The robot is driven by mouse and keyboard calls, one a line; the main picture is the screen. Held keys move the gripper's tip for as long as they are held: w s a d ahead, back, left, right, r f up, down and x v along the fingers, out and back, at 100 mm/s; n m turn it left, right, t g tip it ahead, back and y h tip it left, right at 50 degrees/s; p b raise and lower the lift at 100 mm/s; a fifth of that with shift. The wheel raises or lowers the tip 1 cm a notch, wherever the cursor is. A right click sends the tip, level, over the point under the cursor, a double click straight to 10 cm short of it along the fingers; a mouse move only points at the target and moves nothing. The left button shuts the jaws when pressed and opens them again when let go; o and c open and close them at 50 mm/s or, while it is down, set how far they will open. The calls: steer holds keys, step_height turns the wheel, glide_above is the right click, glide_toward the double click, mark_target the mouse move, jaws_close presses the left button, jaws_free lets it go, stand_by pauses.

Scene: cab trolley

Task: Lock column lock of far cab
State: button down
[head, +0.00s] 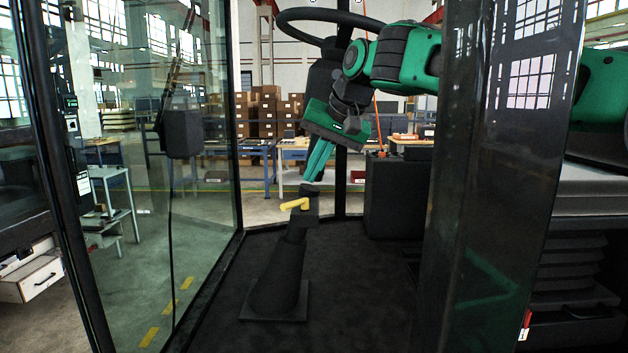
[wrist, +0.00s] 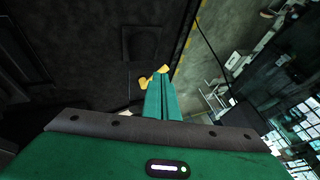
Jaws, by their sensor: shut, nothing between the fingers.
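The column lock is a yellow lever (head: 295,204) on the dark steering column (head: 281,270), which rises from the cab floor. In the head view the lever lies nearly level and points left. My gripper (head: 318,178) reaches down from the upper right, its green fingers shut and empty, just above and right of the lever. In the wrist view the shut fingertips (wrist: 162,78) overlap the yellow lever (wrist: 145,82), which shows on both sides of them. I cannot tell whether they touch it. The steering wheel (head: 300,12) is above, partly hidden by my arm.
A dark cab post (head: 470,200) stands in front at the right. The glass door or pane (head: 205,120) is at the left. A black box (head: 395,195) stands right of the column, and a seat (head: 580,270) is farther right. The dark floor around the column is clear.

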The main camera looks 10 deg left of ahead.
stand_by(0.3)
steer(key=w+d+f+m+t+y, duration=0.1)
steer(key=w+d+f+y, duration=0.1)
steer(key=w+f, duration=0.4)
steer(key=s+d+f+m+t+y, duration=0.1)
steer(key=s+d+f+m+y, duration=0.1)
steer(key=s+d+m+y, duration=0.3)
steer(key=shift+d+f+m+t+y, duration=0.35)
steer(key=shift+d+m+y, duration=0.2)
steer(key=shift+y, duration=0.35)
